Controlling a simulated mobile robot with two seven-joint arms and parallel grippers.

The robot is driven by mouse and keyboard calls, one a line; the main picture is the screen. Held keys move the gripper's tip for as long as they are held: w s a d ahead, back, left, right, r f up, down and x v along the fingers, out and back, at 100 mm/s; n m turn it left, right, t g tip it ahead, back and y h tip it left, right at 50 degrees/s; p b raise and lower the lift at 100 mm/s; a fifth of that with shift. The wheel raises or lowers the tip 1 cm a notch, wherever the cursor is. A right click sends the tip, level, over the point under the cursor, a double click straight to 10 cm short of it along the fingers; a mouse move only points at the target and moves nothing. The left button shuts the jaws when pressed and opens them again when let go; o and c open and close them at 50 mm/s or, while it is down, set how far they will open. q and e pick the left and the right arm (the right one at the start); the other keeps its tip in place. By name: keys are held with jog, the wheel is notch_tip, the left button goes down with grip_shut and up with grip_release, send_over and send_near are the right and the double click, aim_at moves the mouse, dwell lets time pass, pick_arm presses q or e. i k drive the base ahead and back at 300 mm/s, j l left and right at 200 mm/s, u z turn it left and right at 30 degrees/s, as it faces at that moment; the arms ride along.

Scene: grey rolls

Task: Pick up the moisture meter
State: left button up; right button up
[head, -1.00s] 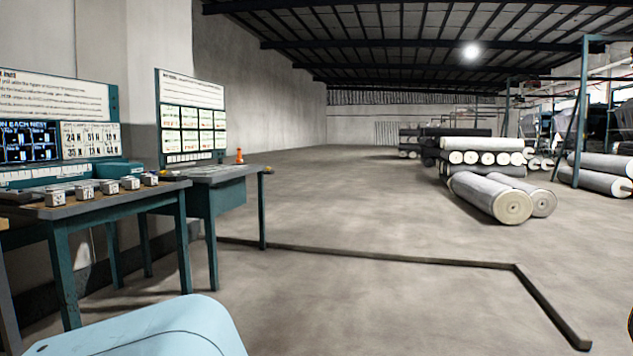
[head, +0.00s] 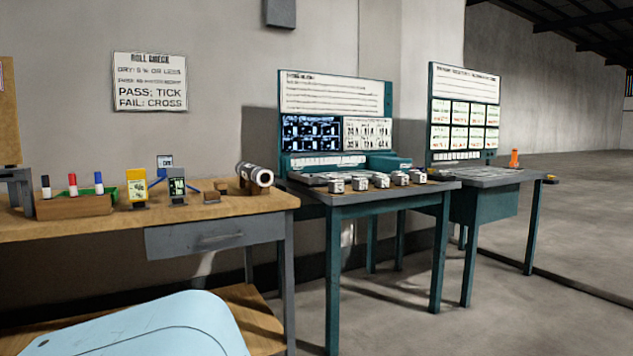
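On the wooden bench (head: 200,222) at the left stand two small upright devices. One is yellow with a pale face (head: 137,188). The other is dark grey with a small lit display (head: 177,187), and blue parts show beside it. Either could be the moisture meter; I cannot tell which at this size. Both stand apart from any gripper. Neither of my grippers is in view.
A wooden holder with markers (head: 75,206) stands left of the devices. A small roll (head: 255,177) lies at the bench's right end. A teal table (head: 390,198) with several small blocks and a control panel (head: 337,112) stands beyond. The floor at right is clear.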

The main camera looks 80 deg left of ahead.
aim_at(136, 183)
jog(key=u, duration=3.05)
